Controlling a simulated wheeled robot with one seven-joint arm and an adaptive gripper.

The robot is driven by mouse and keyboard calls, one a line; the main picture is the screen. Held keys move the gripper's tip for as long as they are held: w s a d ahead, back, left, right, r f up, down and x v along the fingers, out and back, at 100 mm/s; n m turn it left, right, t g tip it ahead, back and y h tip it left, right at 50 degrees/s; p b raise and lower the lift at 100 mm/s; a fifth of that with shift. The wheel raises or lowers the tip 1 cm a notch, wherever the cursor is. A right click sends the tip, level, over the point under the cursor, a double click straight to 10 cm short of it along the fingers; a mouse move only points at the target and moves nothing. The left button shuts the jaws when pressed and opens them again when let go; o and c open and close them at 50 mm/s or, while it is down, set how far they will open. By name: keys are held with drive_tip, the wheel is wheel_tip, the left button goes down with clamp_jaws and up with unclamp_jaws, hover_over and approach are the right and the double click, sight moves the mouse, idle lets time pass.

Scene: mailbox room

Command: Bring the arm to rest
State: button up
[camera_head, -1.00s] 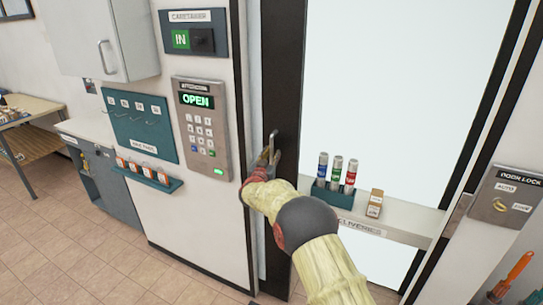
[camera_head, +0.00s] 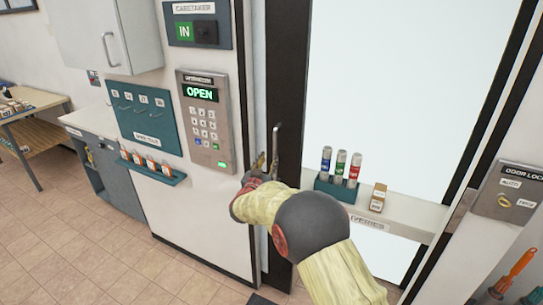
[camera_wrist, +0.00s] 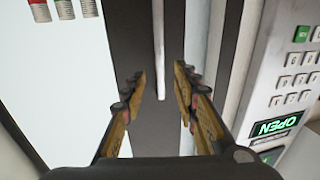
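My gripper (camera_head: 262,166) is at the end of my arm, in front of the dark door frame and beside the door's upright handle (camera_head: 276,143). In the wrist view my gripper (camera_wrist: 154,85) shows two fingers spread apart with nothing between them in contact. The pale handle bar (camera_wrist: 158,50) stands between and beyond the fingertips, against the dark frame (camera_wrist: 158,125). The fingers appear apart from the bar. My arm reaches up from the bottom of the head view, and its forearm hides part of the door.
The keypad (camera_head: 204,120) reading OPEN is close left of my gripper. On the right, a deliveries shelf (camera_head: 410,226) holds a rack (camera_head: 334,189) of coloured tubes and a small box (camera_head: 378,197). A door lock panel (camera_head: 508,192) is at far right. Floor (camera_head: 90,245) is clear at left.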

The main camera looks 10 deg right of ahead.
drive_tip(key=shift+v, duration=0.75)
